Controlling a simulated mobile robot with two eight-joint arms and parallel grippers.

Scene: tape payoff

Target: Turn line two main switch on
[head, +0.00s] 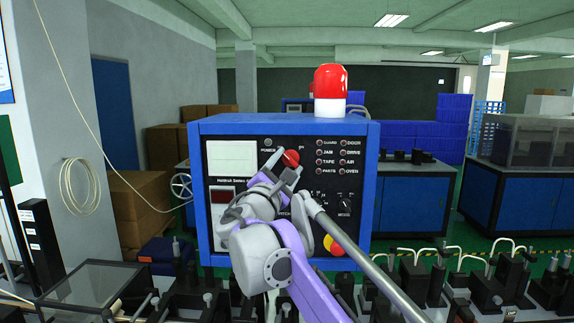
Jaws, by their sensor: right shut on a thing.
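A blue control box (374,180) with a black front panel stands in the middle of the head view. A round red knob (291,158) shows at the panel's upper middle, next to the "POWER" lettering. My right gripper (286,172) reaches up to the panel from below. It is shut, with its fingertips at the red knob; the exact contact is hard to see. The gripper and arm hide much of the panel's lower middle. I cannot read a line number or the switch position. My left gripper is out of view.
A red beacon (330,82) stands on the box. Indicator lamps (319,161), a black dial (346,204) and a red button on yellow (336,246) lie to the right. Dark machine parts (490,285) crowd the foreground. A clear-topped case (85,285) stands at lower left.

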